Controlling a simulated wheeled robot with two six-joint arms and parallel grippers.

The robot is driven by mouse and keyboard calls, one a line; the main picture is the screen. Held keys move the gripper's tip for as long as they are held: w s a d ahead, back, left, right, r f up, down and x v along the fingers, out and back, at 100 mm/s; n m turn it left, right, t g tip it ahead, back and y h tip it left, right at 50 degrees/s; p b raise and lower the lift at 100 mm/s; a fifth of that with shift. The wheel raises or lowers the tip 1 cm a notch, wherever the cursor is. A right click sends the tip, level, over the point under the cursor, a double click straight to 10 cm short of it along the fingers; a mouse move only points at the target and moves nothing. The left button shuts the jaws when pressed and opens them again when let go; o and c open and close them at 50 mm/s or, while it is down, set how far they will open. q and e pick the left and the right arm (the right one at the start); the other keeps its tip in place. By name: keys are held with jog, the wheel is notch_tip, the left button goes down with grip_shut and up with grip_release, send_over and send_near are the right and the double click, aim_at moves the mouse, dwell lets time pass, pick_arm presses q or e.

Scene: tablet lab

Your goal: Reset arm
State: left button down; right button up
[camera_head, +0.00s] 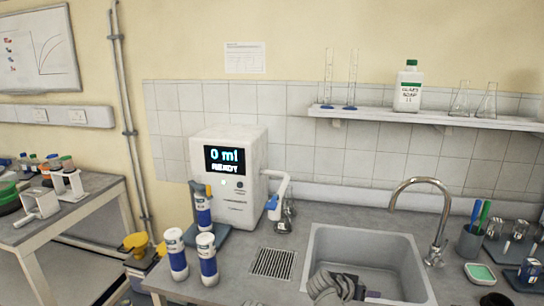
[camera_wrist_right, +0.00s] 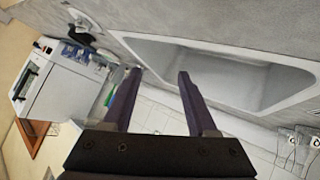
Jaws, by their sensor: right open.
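My right gripper (camera_wrist_right: 159,75) is open in the right wrist view, its two dark purple fingers apart with nothing between them. In the head view my right arm comes in at the bottom, and the gripper is over the near part of the sink (camera_head: 330,240), its fingers partly cut off by the frame edge. The sink's basin also shows in the right wrist view (camera_wrist_right: 215,70) and looks empty where visible. My left gripper is in neither view.
A white dispenser (camera_head: 228,165) reads "0 ml READY". A flask (camera_head: 286,216) stands under its spout. Blue-and-white bottles (camera_head: 208,262) stand at its front left. A shelf (camera_head: 430,117) holds glassware above.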

jog(key=s+a+f+n+g+y, duration=0.3)
jog(key=s+a+f+n+y, duration=0.1)
jog(key=s+a, duration=0.5)
jog(key=s+a+f+n+g+y, duration=0.2)
jog(key=s+a+f+n+y, duration=0.2)
jog(key=s+a, duration=0.5)
jog(key=a+f+n, duration=0.1)
jog(key=a+n, duration=0.1)
jog(key=a, duration=0.1)
jog(key=shift+g, duration=0.4)
dwell(1.8)
